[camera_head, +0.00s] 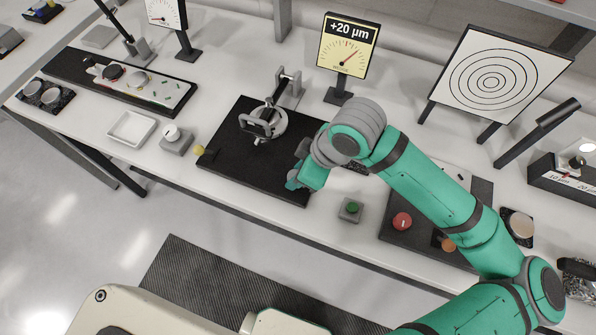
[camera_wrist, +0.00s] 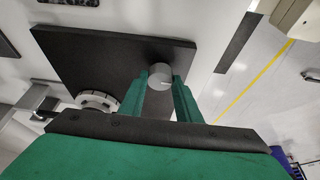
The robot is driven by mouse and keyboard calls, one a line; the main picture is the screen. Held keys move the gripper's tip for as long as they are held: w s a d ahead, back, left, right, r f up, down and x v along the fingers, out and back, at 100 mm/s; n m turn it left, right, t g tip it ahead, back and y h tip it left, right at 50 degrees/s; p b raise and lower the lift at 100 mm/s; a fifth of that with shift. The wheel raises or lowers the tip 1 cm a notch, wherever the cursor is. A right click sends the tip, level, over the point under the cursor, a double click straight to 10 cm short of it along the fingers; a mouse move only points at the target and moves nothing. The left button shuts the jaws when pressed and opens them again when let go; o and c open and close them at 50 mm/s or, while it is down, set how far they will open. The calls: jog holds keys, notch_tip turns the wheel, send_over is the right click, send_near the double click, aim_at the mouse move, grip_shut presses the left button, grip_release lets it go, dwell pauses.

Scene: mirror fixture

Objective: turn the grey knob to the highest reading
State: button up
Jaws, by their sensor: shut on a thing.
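The grey knob (camera_wrist: 160,76) stands at the edge of the black plate (camera_wrist: 100,50) in the wrist view, with a pale mark on its face. My gripper (camera_wrist: 163,84) has its two green fingers on either side of the knob and is shut on it. In the head view my gripper (camera_head: 296,180) is at the right front of the black plate (camera_head: 235,167), and my arm hides the knob. A yellow display (camera_head: 343,48) behind the plate reads +20 µm, with its red needle pointing up and right.
A grey mirror mount (camera_head: 264,122) stands on the plate, left of my gripper. A yellow knob (camera_head: 199,150) is at the plate's left edge. A green button box (camera_head: 350,210) and a red knob (camera_head: 402,222) are to the right. A ringed target (camera_head: 491,73) stands behind.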

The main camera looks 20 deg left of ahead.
jog(key=o, duration=1.1)
jog(key=shift+c, duration=0.2)
jog(key=v, duration=1.1)
jog(key=shift+a, duration=0.1)
